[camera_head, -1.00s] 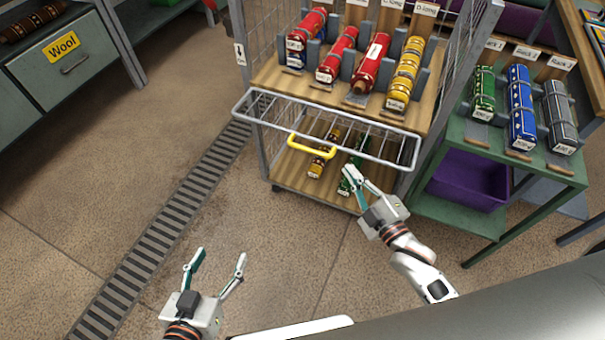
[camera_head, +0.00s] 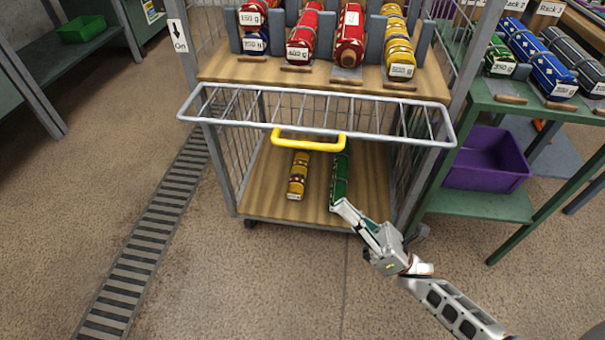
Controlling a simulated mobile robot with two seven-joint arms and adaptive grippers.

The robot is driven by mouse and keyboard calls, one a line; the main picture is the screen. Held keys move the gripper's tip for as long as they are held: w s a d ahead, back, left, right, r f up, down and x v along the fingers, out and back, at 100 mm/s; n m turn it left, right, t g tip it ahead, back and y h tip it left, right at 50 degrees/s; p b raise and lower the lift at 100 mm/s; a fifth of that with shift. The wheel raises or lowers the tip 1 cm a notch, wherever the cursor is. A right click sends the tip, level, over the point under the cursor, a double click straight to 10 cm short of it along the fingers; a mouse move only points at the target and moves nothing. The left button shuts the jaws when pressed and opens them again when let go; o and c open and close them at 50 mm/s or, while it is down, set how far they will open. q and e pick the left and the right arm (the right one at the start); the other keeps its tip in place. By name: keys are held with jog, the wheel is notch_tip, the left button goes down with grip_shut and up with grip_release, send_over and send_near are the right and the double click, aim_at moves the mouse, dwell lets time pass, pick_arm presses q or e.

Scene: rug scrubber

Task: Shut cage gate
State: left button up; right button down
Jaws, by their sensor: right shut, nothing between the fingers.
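The cage gate (camera_head: 227,124) is a grey wire frame that juts out from the front of the cage trolley at mid-height, so the lower bay is open below it. Its yellow handle (camera_head: 309,146) is on the front edge. My right gripper (camera_head: 343,206) is shut and empty. It is below the gate and right of the handle, with its tips overlapping the near end of a green roll (camera_head: 340,178) in the picture; I cannot tell if they touch. A yellow roll (camera_head: 298,176) lies left of it on the wooden lower shelf (camera_head: 264,196). My left gripper is out of view.
Red and yellow rolls (camera_head: 351,40) sit in holders on the trolley's upper shelf (camera_head: 222,71). A green table (camera_head: 492,97) with rolls and a purple bin (camera_head: 487,166) stand at the right. The floor in front is clear, with a drain grate (camera_head: 150,238) at left.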

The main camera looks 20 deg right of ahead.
jog(key=w+a+r+n, duration=0.1)
jog(key=w+a+r, duration=0.1)
jog(key=r, duration=0.3)
jog(key=w+a+r+y, duration=0.1)
jog(key=w+a+r, duration=0.1)
jog(key=r, duration=0.3)
jog(key=shift+w+a+r+n, duration=0.2)
jog(key=shift+w+r+n, duration=0.2)
jog(key=shift+w, duration=0.4)
